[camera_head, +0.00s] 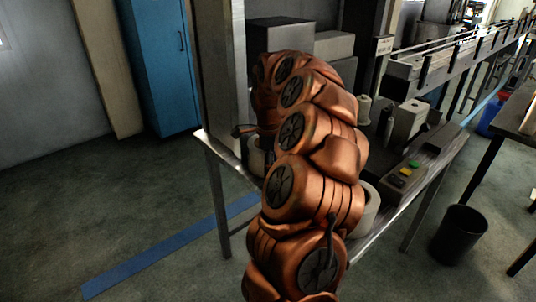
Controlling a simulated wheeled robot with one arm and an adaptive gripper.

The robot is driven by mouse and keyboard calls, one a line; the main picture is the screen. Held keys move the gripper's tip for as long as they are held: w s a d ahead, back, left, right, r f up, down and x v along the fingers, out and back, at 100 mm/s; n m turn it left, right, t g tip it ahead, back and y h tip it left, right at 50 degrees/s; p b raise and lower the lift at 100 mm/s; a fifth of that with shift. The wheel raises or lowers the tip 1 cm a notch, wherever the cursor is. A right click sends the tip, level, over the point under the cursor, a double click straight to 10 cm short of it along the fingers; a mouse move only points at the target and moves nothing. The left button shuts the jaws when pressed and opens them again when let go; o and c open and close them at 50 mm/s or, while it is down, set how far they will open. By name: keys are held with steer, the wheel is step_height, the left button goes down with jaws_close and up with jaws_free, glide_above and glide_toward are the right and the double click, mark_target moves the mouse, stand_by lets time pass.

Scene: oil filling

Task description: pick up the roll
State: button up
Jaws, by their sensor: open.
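A pale roll (257,157) stands on the metal table, just left of my orange arm and partly hidden by it. A second pale, rounded thing (369,208), which may also be a roll, shows at the right side of my arm, mostly covered. My arm rises through the middle of the view, bends over at the top and comes down on its far side.
The metal table (217,154) also holds a box with coloured buttons (405,176), a small white spool (363,111) and grey boxes (334,45). A metal post (222,70) stands at its left. A black bin (459,234) is at the right. The left floor is clear.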

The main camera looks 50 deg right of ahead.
steer(key=shift+f, duration=0.25)
jaws_close()
stand_by(0.6)
